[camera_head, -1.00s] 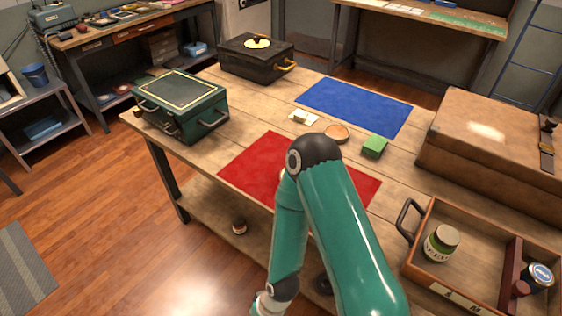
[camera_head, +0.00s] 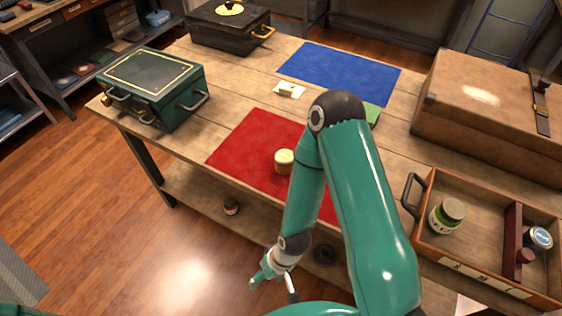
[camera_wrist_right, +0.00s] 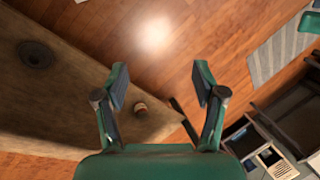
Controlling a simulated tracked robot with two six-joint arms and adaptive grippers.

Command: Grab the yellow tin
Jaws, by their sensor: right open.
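The pale yellow tin (camera_head: 284,161) stands upright on the red mat (camera_head: 255,140) on the wooden table, just left of my right arm's raised elbow in the head view. My right gripper (camera_head: 272,284) hangs low in front of the table, below and nearer than the tin, and does not touch it. In the right wrist view my right gripper (camera_wrist_right: 160,78) has its jaws spread wide with nothing between them. It points down at the floor and lower shelf, and the tin is not seen there. My left gripper is not in view.
A tray (camera_head: 470,273) with a jar (camera_head: 446,215) is at right, beside a brown case (camera_head: 488,105). A green box (camera_head: 153,88) and black box (camera_head: 229,25) stand left. A small jar (camera_head: 231,207) sits on the lower shelf. The blue mat (camera_head: 340,72) is clear.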

